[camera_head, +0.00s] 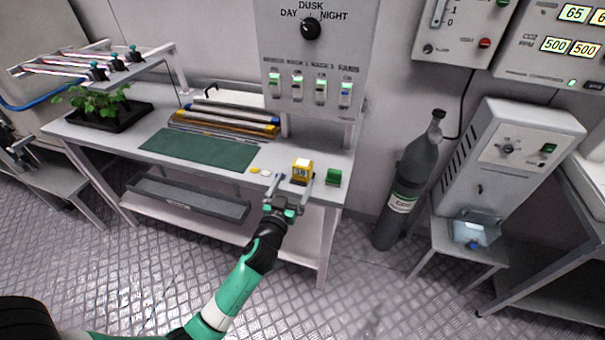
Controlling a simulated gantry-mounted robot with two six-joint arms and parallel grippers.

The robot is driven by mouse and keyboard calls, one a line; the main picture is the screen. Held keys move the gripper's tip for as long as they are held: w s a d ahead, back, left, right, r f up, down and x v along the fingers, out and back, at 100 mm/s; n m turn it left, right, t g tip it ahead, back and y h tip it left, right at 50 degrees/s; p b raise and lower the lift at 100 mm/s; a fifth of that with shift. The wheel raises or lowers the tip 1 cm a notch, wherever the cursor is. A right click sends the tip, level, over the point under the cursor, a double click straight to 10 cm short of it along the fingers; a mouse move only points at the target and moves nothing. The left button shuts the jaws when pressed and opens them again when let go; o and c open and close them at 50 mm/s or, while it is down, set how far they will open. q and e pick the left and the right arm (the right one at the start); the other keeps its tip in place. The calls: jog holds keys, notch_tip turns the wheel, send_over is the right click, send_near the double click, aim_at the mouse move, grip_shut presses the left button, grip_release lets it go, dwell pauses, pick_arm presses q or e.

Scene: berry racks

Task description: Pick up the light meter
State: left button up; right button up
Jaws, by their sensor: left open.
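A small yellow device with a lit display, which looks like the light meter (302,168), stands near the front right of the grey table (330,160). My left gripper (291,184) is at the table's front edge, just in front of the meter. Its two fingers are apart and point toward the meter, with nothing visibly held. I cannot tell whether the fingers touch the meter. My right gripper is not in view.
A green block (333,177) sits right of the meter, and small yellow and white discs (254,170) lie to its left. A green mat (198,149), a tray of plants (130,113) and a switch panel (312,55) are around. A gas cylinder (408,180) stands right.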

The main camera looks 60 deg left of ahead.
aim_at(301, 166)
pick_arm(q)
jog(key=x, duration=0.3)
jog(key=shift+w+a, duration=0.2)
jog(key=shift+w, duration=0.05)
jog(key=shift+w+a+f+b, duration=0.15)
jog(key=shift+b, duration=0.2)
jog(key=b+x, duration=0.1)
jog(key=x, duration=0.3)
jog(key=shift+w+a+f, duration=0.2)
jog(key=shift+w+a, duration=0.05)
jog(key=shift+w, duration=0.05)
jog(key=c, duration=1.5)
jog(key=shift+d+r+p, duration=0.1)
jog(key=shift+r+p, duration=0.2)
jog(key=shift+r, duration=0.35)
notch_tip(301, 166, up, 3)
jog(key=shift+s+d+r+p, duration=0.1)
jog(key=shift+s+p, duration=0.05)
jog(key=shift+p, duration=1)
jog(key=s+d+r+p, duration=0.2)
jog(key=s+d+r, duration=0.1)
jog(key=s+d+r+p, duration=0.2)
jog(key=s+d, duration=0.1)
jog(key=s+d+r+p, duration=0.2)
jog(key=s+d+r, duration=0.1)
jog(key=d, duration=0.1)
jog(key=shift+s+d+r, duration=0.1)
jog(key=shift+r, duration=0.2)
